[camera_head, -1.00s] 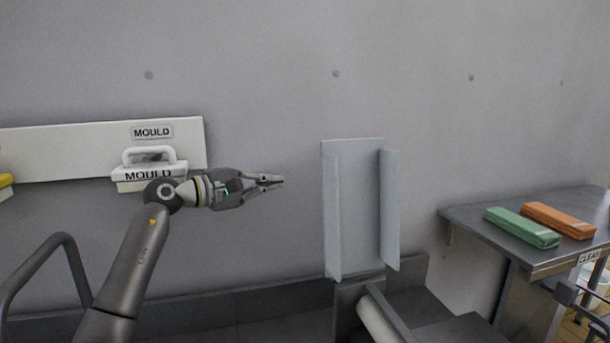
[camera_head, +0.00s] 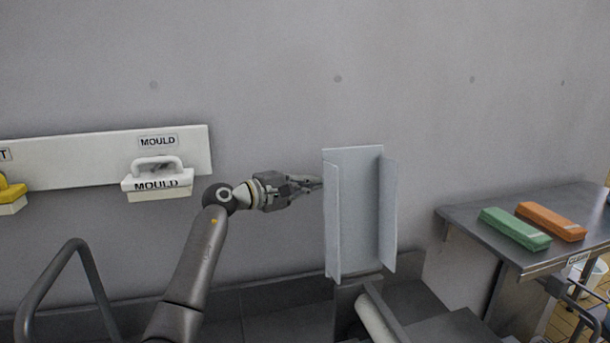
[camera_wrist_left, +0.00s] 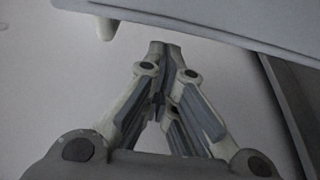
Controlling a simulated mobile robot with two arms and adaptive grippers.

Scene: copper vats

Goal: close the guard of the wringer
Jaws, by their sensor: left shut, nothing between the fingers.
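The wringer's guard (camera_head: 357,212) is a pale grey folded plate with two side flanges. It stands upright, raised above the wringer, whose pale roller (camera_head: 376,318) shows below it. My left gripper (camera_head: 318,183) is shut and empty, pointing right, with its fingertips at the guard's left edge. I cannot tell whether they touch it. In the left wrist view the closed fingers (camera_wrist_left: 172,50) point at the grey wall, and a pale panel, likely the guard (camera_wrist_left: 215,18), crosses the top. My right gripper is not in view.
A metal table (camera_head: 470,217) at the right holds a green block (camera_head: 515,228) and an orange block (camera_head: 551,220). A white MOULD-labelled brush (camera_head: 157,180) hangs on a white wall board (camera_head: 80,159) at the left. A dark curved rail (camera_head: 75,260) stands at lower left.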

